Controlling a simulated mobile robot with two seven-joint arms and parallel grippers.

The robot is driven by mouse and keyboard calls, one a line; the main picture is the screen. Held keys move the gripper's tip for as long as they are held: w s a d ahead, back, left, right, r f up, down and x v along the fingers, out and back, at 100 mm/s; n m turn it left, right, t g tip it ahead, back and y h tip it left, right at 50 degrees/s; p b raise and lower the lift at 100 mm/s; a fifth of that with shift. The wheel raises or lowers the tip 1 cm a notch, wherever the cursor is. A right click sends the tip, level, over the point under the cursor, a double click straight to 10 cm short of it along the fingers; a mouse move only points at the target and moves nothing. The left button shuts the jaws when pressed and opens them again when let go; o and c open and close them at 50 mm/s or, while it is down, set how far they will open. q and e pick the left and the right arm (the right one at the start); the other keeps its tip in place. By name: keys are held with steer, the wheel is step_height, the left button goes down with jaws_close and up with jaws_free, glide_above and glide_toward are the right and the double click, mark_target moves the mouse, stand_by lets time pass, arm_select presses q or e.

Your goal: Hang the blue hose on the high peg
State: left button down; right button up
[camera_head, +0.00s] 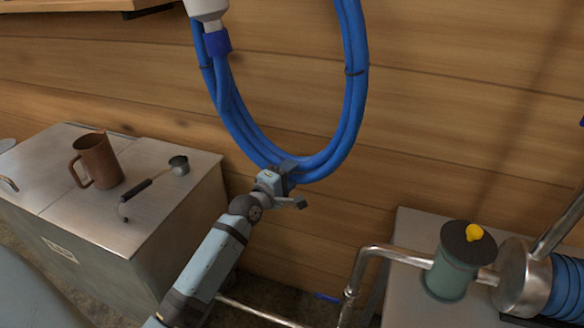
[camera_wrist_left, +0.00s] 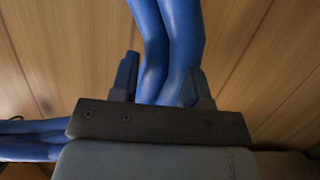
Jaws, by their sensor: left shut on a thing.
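The blue hose (camera_head: 351,110) is a coil of several loops in front of the plank wall, its top cut off by the frame edge. Dark ties bind it, and a darker blue band with a pale fitting shows at its upper left. My left gripper (camera_head: 285,176) is at the bottom of the coil, shut on the hose. In the left wrist view the hose (camera_wrist_left: 165,45) runs between the two fingers of the left gripper (camera_wrist_left: 160,82). The high peg does not show. My right gripper is not in view.
A metal cabinet (camera_head: 65,205) at left bears a brown jug (camera_head: 97,160) and a ladle (camera_head: 150,182). At lower right are a bent steel pipe (camera_head: 360,265), a green canister (camera_head: 452,268) with a yellow knob, and a metal drum beside blue coils (camera_head: 569,285). The plank wall (camera_head: 450,110) between is bare.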

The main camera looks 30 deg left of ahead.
arm_select(q)
steer(key=s+d+p, duration=0.4)
steer(key=s+p, duration=0.1)
steer(key=s, duration=1.1)
steer(key=shift+s, duration=0.2)
stand_by(1.1)
steer(key=shift+r, duration=0.15)
step_height(320, 180, up, 30)
steer(key=d+p, duration=0.2)
steer(key=p, duration=2.6)
steer(key=shift+s+d, duration=0.15)
steer(key=shift+d, duration=0.1)
